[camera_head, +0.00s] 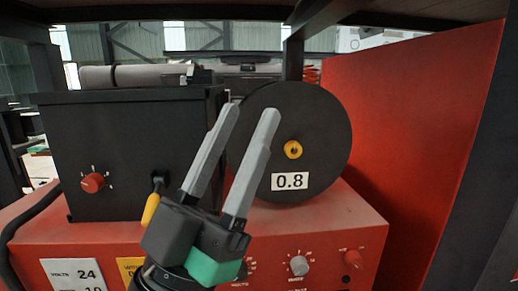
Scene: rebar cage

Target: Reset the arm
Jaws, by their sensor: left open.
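My left gripper (250,122) rises from the bottom middle of the head view with its two long grey fingers pointing up. The fingers are apart and hold nothing between them. They stand in front of a black box and a black wire spool. My right gripper does not show.
A red machine (340,218) with knobs fills the lower part. On it stand a black box (100,145) with a red knob and a black spool (325,130) labelled 0.8. A red panel (405,120) stands at right. Dark frame bars cross the top and right edge.

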